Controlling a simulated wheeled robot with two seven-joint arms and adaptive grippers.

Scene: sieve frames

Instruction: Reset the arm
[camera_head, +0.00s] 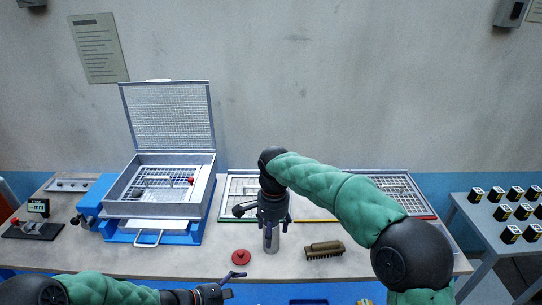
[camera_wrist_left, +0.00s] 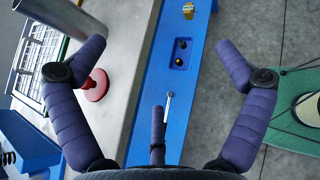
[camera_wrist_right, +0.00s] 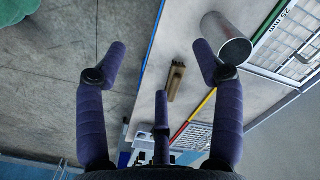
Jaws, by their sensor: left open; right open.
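My right gripper (camera_head: 272,222) hangs over the middle of the table with its fingers down. It is open; a grey metal cylinder (camera_head: 271,240) shows just below it in the head view. In the right wrist view the cylinder (camera_wrist_right: 232,50) is beside the right-hand finger, not centred between the fingertips (camera_wrist_right: 160,62). My left gripper (camera_head: 225,287) is low at the table's front edge, open and empty. In the left wrist view its fingertips (camera_wrist_left: 160,50) spread over the blue front edge. The sieve frames (camera_head: 237,195) lie flat behind the right gripper, partly hidden by my right arm.
A red knob-like piece (camera_head: 241,257) lies near my left gripper. A brush (camera_head: 324,250) lies right of the cylinder. An open metal box with a mesh lid (camera_head: 169,118) stands on a blue base at left. A side table (camera_head: 480,235) holds several small black-and-yellow blocks.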

